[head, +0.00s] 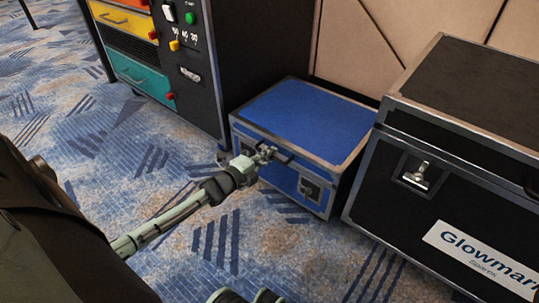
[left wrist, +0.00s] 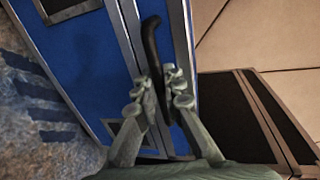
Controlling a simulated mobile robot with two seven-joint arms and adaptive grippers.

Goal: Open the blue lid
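The blue lid (head: 305,118) lies flat on a blue case with metal edging. Its top faces up, and it looks shut. A dark curved handle (left wrist: 151,38) sits at the lid's front edge, partly hidden by my fingers. My left gripper (head: 264,155) is at this front edge. In the left wrist view its two fingers (left wrist: 160,88) lie on either side of the handle, closed around it. Latches (head: 309,188) show on the case's front, right of the gripper.
A black rack (head: 190,65) with coloured drawers stands close to the case's left. A larger black case (head: 440,150) stands close on its right. A beige panelled wall (head: 360,40) is behind. The patterned carpet (head: 260,245) in front is clear.

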